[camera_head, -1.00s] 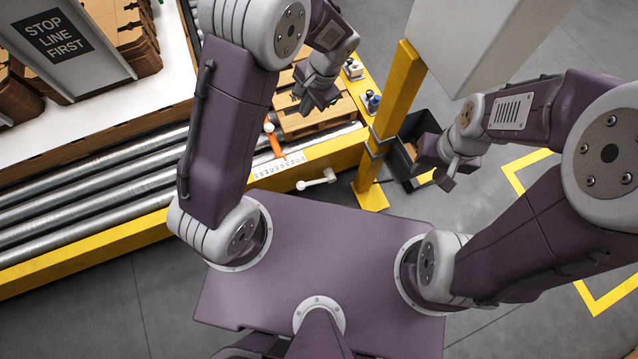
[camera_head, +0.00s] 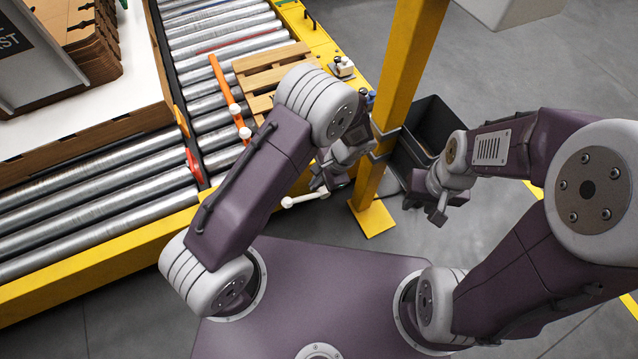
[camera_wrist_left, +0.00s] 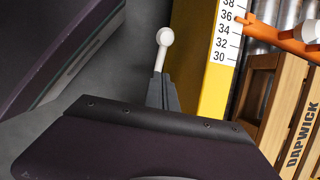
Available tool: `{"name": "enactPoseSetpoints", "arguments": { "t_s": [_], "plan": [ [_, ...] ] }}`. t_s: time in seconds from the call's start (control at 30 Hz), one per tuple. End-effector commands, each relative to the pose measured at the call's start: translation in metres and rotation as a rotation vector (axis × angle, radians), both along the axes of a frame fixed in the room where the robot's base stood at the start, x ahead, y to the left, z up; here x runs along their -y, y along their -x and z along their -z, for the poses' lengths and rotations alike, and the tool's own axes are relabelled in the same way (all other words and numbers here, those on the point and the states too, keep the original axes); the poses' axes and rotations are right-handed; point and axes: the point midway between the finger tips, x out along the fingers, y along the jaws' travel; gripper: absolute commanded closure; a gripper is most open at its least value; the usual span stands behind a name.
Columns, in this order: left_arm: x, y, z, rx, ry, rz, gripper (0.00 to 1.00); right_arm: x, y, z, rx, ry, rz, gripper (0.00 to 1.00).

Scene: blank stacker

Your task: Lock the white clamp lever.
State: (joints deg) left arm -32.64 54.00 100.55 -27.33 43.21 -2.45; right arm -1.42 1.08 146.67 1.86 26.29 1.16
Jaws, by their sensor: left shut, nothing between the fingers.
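The white clamp lever (camera_head: 304,199) sticks out at the front side of the yellow conveyor frame, with a round knob at its end. In the left wrist view the lever (camera_wrist_left: 161,60) stands just beyond my left gripper (camera_wrist_left: 163,88), its lower part hidden by the fingers. My left gripper (camera_head: 322,181) is shut and empty, close to the lever in the head view. I cannot tell whether they touch. My right gripper (camera_head: 437,208) hangs to the right of the yellow post, away from the lever; its jaw opening is unclear.
A yellow post (camera_head: 402,85) stands right of the lever, with a black bin (camera_head: 432,125) behind it. A wooden pallet (camera_head: 262,72) and an orange bar (camera_head: 222,82) lie over the rollers. A white ruler strip (camera_wrist_left: 226,40) runs along the yellow frame (camera_wrist_left: 190,50).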

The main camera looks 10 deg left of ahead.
Motion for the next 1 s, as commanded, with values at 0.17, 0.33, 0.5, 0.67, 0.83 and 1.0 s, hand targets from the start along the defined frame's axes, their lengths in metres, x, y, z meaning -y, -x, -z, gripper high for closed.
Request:
{"name": "enactPoseSetpoints", "arguments": {
  "t_s": [0.17, 0.33, 0.5, 0.67, 0.83, 1.0],
  "plan": [
    [-0.016, 0.002, 0.044, -0.002, -0.001, -0.003, 1.0, 0.0, 0.0, 0.033, 0.0, 0.0, 0.0, 0.64],
    [-0.027, 0.002, 0.068, 0.0, 0.0, -0.002, 1.0, 0.0, 0.0, 0.054, -0.001, 0.0, 0.0, 0.64],
    [-0.032, 0.002, 0.077, 0.001, 0.001, -0.002, 1.0, 0.0, 0.0, 0.062, -0.001, 0.0, 0.0, 0.64],
    [-0.033, 0.002, 0.077, 0.001, 0.001, -0.002, 1.0, 0.0, 0.0, 0.061, 0.0, 0.0, 0.0, 0.64],
    [-0.033, 0.002, 0.076, 0.001, 0.001, -0.001, 1.0, 0.0, 0.0, 0.061, 0.0, 0.0, 0.0, 0.64],
    [-0.044, 0.011, 0.089, -0.005, -0.003, -0.001, 1.0, 0.0, 0.0, 0.051, 0.0, 0.0, 0.0, 0.64]
  ]
}}
